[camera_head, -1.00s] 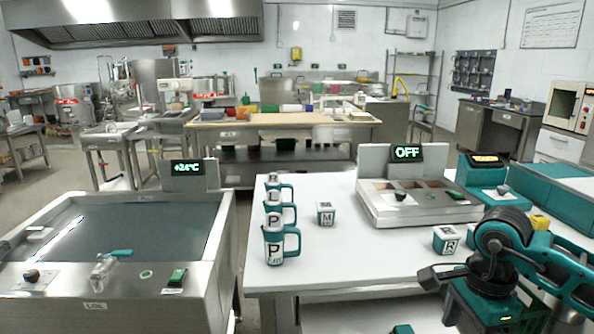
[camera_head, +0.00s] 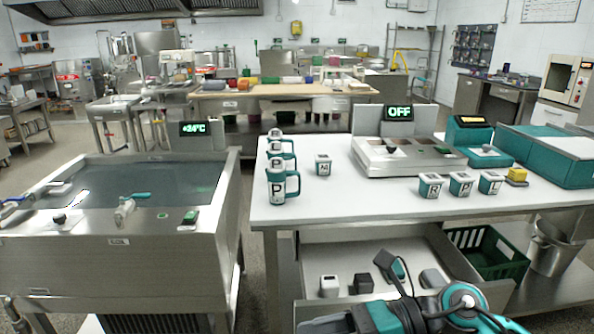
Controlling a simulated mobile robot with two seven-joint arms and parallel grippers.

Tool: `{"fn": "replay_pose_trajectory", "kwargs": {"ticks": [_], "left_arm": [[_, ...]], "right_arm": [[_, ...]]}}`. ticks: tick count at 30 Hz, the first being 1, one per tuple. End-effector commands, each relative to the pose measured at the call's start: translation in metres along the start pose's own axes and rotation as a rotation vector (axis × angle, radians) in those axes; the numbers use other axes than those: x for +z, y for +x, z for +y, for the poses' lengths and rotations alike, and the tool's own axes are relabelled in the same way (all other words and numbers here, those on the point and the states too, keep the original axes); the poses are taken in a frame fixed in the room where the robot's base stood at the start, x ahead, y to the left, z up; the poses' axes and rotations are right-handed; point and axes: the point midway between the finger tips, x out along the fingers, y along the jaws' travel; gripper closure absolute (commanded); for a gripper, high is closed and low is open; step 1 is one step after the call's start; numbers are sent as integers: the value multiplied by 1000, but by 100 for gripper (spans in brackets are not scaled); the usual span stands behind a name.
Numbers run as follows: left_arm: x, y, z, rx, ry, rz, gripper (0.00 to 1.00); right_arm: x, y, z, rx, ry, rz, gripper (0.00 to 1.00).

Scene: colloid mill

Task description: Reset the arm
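My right arm (camera_head: 465,300) comes in along the bottom edge, in front of an open drawer (camera_head: 318,256) under the white worktable (camera_head: 390,199). My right gripper (camera_head: 392,270) seems to be the dark end parts seen over the drawer, but its fingers are too unclear to tell open from shut. I see nothing held in it. My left arm and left gripper are not in view.
Jugs marked P (camera_head: 277,188) and a cup marked M (camera_head: 323,165) stand further left. A green crate (camera_head: 487,250) sits below right. A steel tank (camera_head: 118,262) stands left.

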Motion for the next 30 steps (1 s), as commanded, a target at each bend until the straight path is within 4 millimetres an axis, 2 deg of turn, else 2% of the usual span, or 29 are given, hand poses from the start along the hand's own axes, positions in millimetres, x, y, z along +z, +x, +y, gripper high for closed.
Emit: {"fn": "replay_pose_trajectory", "kwargs": {"ticks": [1,2,4,6,8,10,11,14,15,18,22,23,25,30], "left_arm": [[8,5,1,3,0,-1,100],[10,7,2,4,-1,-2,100],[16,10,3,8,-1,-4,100],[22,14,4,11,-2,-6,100],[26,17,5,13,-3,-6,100],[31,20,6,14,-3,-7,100],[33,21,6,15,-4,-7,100],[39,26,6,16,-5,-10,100],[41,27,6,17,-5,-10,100],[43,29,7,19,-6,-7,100],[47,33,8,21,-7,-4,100],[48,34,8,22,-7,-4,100],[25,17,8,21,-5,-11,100],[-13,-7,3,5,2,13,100]], "right_arm": [[4,10,3,39,141,-165,11],[11,11,3,58,229,-265,11],[24,7,-2,96,452,-491,11],[27,-5,-18,126,692,-710,11],[20,-19,-37,146,911,-889,11],[-2,-36,-62,162,1178,-1090,11],[-16,-43,-73,165,1293,-1174,11],[-77,-61,-105,168,1681,-1432,11],[-104,-64,-113,168,1825,-1520,11],[-169,-67,-122,154,2138,-1703,11],[-249,-60,-115,128,2500,-1890,11],[-266,-57,-111,-112,-2450,1831,11],[-246,-66,-95,-111,-2429,1819,11],[-221,-81,-75,-95,-2418,1849,11]]}}
